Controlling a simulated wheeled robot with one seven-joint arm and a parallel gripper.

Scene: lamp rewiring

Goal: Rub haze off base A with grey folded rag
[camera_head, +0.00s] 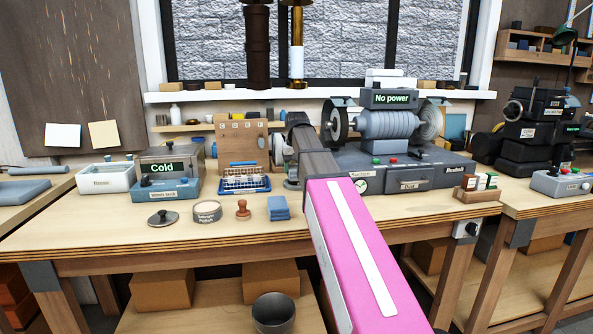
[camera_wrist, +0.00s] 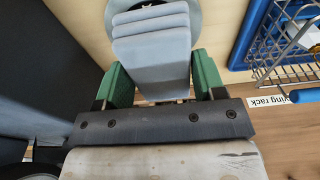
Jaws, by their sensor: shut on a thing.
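My gripper (camera_wrist: 160,78) has green fingers, shut on the grey folded rag (camera_wrist: 153,45) in the wrist view. The rag is a blue-grey stack of folds held between both fingers. A round pale-grey thing (camera_wrist: 195,8) shows past the rag's far end and is partly hidden by it. It may be base A, but no label on it is readable. Whether the rag touches it is not clear. In the head view my pink arm reaches over the bench, and its dark end hides the rag and most of what lies there.
A wire rack in a blue tray (camera_head: 245,180) stands just left of my arm's end; its tray (camera_wrist: 246,35) is close in the wrist view. The grey buffing machine (camera_head: 418,176) stands to the right. A folded blue cloth (camera_head: 278,208), stamp (camera_head: 242,209) and tin (camera_head: 207,211) sit in front.

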